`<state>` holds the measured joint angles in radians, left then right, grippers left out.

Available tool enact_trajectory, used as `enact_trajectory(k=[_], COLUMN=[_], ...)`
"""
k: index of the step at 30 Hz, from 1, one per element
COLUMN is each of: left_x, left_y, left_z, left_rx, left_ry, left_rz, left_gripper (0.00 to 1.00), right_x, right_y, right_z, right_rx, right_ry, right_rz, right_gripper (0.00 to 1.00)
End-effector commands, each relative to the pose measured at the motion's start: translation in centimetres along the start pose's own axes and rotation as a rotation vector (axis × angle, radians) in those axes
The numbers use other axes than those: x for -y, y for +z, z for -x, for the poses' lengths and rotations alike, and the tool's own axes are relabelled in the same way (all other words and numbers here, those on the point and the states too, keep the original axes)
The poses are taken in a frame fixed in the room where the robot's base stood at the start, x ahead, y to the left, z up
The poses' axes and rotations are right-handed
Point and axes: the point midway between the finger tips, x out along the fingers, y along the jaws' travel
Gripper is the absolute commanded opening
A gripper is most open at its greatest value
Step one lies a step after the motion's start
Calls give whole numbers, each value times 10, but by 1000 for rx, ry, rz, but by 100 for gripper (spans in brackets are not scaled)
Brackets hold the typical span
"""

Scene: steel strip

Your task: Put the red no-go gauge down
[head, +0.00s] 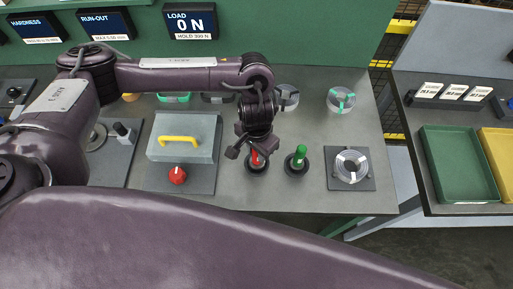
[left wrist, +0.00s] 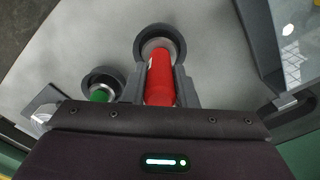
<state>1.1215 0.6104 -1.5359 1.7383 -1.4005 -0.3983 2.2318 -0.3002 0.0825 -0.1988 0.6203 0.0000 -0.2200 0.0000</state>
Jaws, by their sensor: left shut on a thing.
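The red no-go gauge (left wrist: 160,80) is between the fingers of my left gripper (left wrist: 158,85), which is shut on it. In the left wrist view its far end meets a round dark holder (left wrist: 160,36). In the head view the red gauge (head: 255,158) stands roughly upright at its dark round holder (head: 257,169), partly hidden by my left gripper (head: 247,152). I cannot tell whether it is fully seated. The green gauge (head: 299,155) stands in its own round holder to the right; it also shows in the left wrist view (left wrist: 101,94). My right gripper is not in view.
A grey box with a yellow handle (head: 178,140) and a red knob (head: 177,175) stand left of the gauges. A chuck-like round fixture (head: 351,166) is to the right. A green tray (head: 458,165) and yellow tray (head: 499,150) lie on the right-hand bench. A display (head: 190,22) reads 0 N.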

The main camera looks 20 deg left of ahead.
Motion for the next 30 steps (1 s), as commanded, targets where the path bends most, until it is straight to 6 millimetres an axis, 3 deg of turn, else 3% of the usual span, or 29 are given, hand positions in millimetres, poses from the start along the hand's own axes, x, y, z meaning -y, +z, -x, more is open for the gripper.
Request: enact_trajectory(k=[3,4,9,20,30], left_x=[0,0,0,0,1], left_y=[-1,-1,0,0,-2], left_z=[-2,-2,-2,3,58], left_rx=[-2,-2,-1,0,-6], left_ry=[0,0,0,0,-3], left_rz=[0,0,0,-1,-2], left_gripper=[0,28,50,51,51], right_x=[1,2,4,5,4], right_y=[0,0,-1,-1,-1], right_z=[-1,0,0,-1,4], right_rx=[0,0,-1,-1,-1], right_ry=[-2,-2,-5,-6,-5], right_rz=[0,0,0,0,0], right_gripper=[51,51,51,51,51])
